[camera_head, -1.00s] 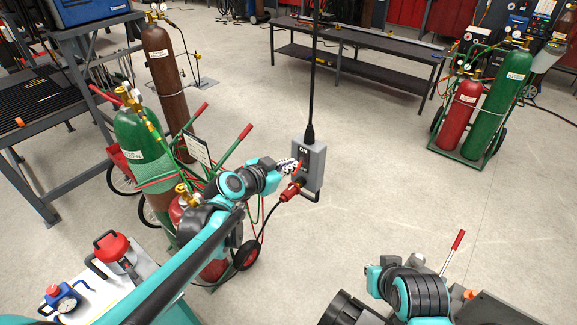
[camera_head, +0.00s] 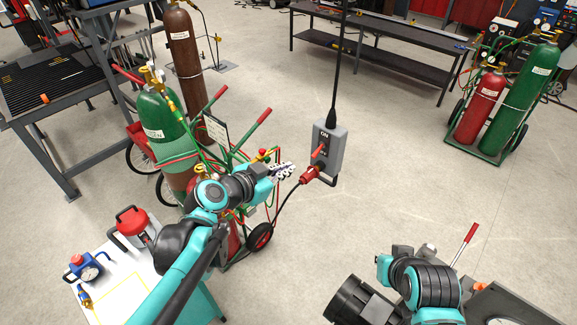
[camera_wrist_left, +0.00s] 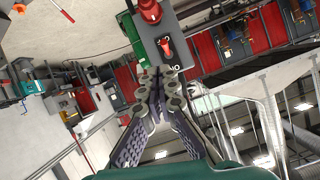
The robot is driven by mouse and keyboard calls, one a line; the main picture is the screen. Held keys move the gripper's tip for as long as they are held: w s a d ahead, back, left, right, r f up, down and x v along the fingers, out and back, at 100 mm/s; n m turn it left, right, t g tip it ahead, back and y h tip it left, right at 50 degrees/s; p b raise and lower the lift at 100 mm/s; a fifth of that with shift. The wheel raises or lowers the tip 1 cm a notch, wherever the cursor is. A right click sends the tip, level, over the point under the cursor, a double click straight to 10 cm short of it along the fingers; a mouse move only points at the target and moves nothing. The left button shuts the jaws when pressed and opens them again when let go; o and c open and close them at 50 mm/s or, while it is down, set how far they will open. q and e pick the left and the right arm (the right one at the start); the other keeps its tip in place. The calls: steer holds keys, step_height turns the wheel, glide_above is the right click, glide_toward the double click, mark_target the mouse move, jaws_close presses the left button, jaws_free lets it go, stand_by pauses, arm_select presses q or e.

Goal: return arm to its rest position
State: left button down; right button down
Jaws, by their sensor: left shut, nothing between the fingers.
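My left arm reaches in from the lower left of the head view. Its gripper (camera_head: 284,171) is shut and empty, to the left of a grey switch box (camera_head: 332,150) and apart from it. The box hangs on a black cable and has a red lever and a red plug (camera_head: 309,174). In the left wrist view the shut fingers (camera_wrist_left: 160,84) point toward the box (camera_wrist_left: 170,40), which shows at the top. My right arm (camera_head: 420,285) is folded at the lower right of the head view; its fingertips cannot be made out.
A cart with a green cylinder (camera_head: 165,130) and red-handled bars stands close behind my left arm. A white table (camera_head: 120,285) with a red canister (camera_head: 135,228) and a blue gauge pump (camera_head: 85,267) is at the lower left. The floor (camera_head: 400,190) right of the box is clear.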

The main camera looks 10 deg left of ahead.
arm_select(q)
steer(key=shift+w+d, duration=0.1)
steer(key=s+a+f+n+g+y+b, duration=0.1)
steer(key=s+a+f+n+y+b, duration=0.1)
steer(key=s+f+b, duration=0.3)
steer(key=s+a+f+n+g+y+b, duration=0.1)
steer(key=s+a+f+n+b, duration=0.3)
steer(key=f+b, duration=1)
steer(key=s+a+f+n+g+y+b, duration=0.2)
steer(key=s+f+b, duration=0.6)
steer(key=f, duration=1.1)
steer(key=a+n+y+b, duration=0.1)
steer(key=a+y, duration=0.1)
steer(key=a, duration=0.1)
steer(key=shift+s+b, duration=0.15)
steer(key=shift+b, duration=0.25)
